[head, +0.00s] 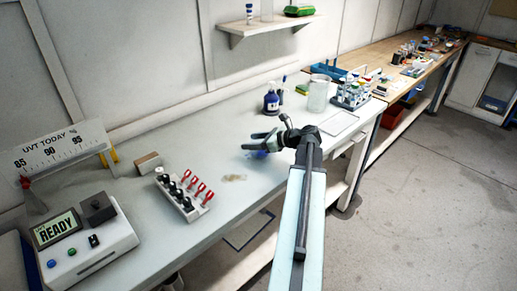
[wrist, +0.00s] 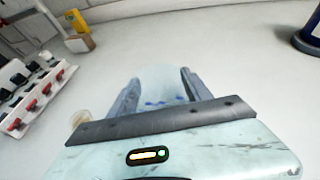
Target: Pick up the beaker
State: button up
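A clear beaker (wrist: 162,80) with blue marks shows between the two fingers of my gripper (wrist: 160,84) in the wrist view. Its lower part is hidden behind the gripper's dark crossbar. In the head view my gripper (head: 262,141) is low over the white bench, with its fingers apart. A bluish patch of the beaker (head: 259,154) shows just below the fingers there. The fingers look spread on either side of the beaker; I cannot tell whether they touch it.
A rack with red and black handles (head: 183,194) and a READY device (head: 79,239) stand at left. Behind my gripper are a dark blue bottle (head: 271,103), a glass jar (head: 318,95) and a tube rack (head: 352,92). A tan spill (head: 233,178) lies on the bench (head: 212,135).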

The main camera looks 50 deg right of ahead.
jog(key=c, duration=0.8)
jog(key=shift+o, duration=0.2)
jog(key=shift+r, duration=0.15)
jog(key=shift+r+p, duration=0.3)
jog(key=shift+p, duration=0.15)
notch_tip(320, 180, up, 3)
jog(key=p, duration=0.3)
jog(key=shift+r, duration=0.1)
jog(key=s+d+r+p, duration=0.1)
jog(key=s+d, duration=0.1)
jog(key=s, duration=1.4)
